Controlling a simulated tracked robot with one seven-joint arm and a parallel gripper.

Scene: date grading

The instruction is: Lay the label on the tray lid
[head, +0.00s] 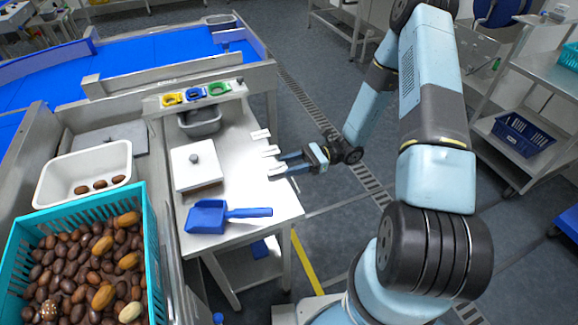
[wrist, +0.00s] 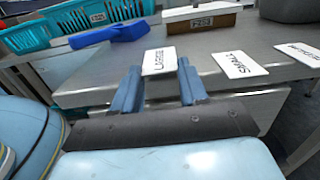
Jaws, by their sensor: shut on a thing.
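My gripper (head: 284,162) reaches in over the right edge of the steel table. In the wrist view its two blue fingers (wrist: 158,82) are shut on a white label (wrist: 160,61) that reads LARGE. That label also shows at the fingertips in the head view (head: 277,169). I cannot tell whether it is clear of the table top. The tray lid (head: 186,177) is white and square with a grey knob, on a brown-sided tray left of my gripper. The lid also shows at the top of the wrist view (wrist: 190,13).
A SMALL label (wrist: 240,65) and another label (wrist: 302,53) lie on the table (head: 240,192). A blue scoop (head: 208,216) lies in front of the lid. A grey bin (head: 203,126) stands behind. A teal crate of dates (head: 152,220) and a white tub (head: 122,150) are at left.

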